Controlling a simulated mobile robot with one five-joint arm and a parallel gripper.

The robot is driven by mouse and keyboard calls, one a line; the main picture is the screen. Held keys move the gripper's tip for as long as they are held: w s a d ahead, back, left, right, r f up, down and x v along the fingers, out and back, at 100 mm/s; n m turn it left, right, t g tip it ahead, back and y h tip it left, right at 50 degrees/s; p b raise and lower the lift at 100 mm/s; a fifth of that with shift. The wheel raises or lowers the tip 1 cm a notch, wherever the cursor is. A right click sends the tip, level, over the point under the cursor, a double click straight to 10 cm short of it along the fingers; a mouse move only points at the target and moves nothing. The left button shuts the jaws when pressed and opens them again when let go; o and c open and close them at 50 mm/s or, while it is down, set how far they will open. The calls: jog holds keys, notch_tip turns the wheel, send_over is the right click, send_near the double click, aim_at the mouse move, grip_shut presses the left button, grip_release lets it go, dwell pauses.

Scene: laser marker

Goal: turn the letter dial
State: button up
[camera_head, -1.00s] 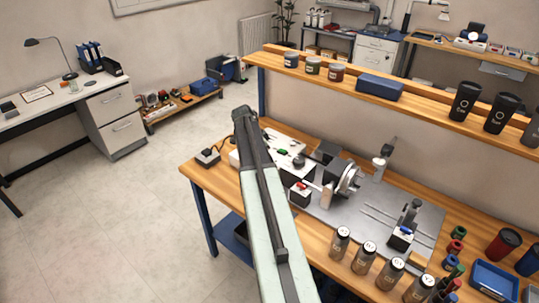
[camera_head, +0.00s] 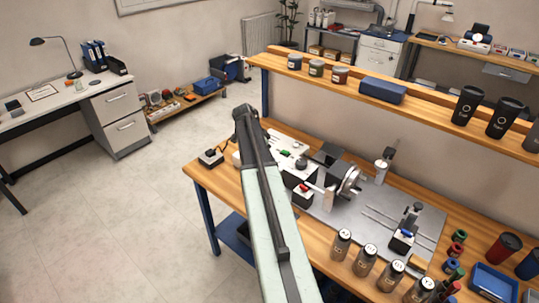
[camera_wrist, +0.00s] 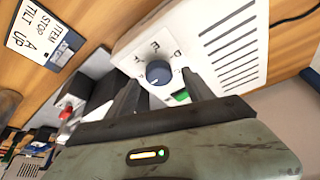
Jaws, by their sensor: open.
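The letter dial (camera_wrist: 158,72) is a round blue-grey knob on a white control box (camera_wrist: 205,45), with printed letters around it. In the wrist view my gripper (camera_wrist: 159,79) is open, with one dark finger on each side of the dial. The fingertips are close to the knob; I cannot tell whether they touch it. A green button (camera_wrist: 181,95) sits beside the right finger, partly hidden. In the head view my arm covers part of the box (camera_head: 287,139), and my gripper cannot be made out.
A lettered card (camera_wrist: 45,35) lies on the wooden bench (camera_head: 210,180). A red switch (camera_head: 303,187) on a dark box and the grey machine plate (camera_head: 350,220) are near my arm. Several bottles (camera_head: 366,258) line the bench front. A shelf (camera_head: 430,108) runs above.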

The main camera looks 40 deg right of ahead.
jog(key=p+v, duration=0.4)
jog(key=v, duration=0.2)
notch_tip(320, 180, up, 7)
jog(key=p, duration=0.7)
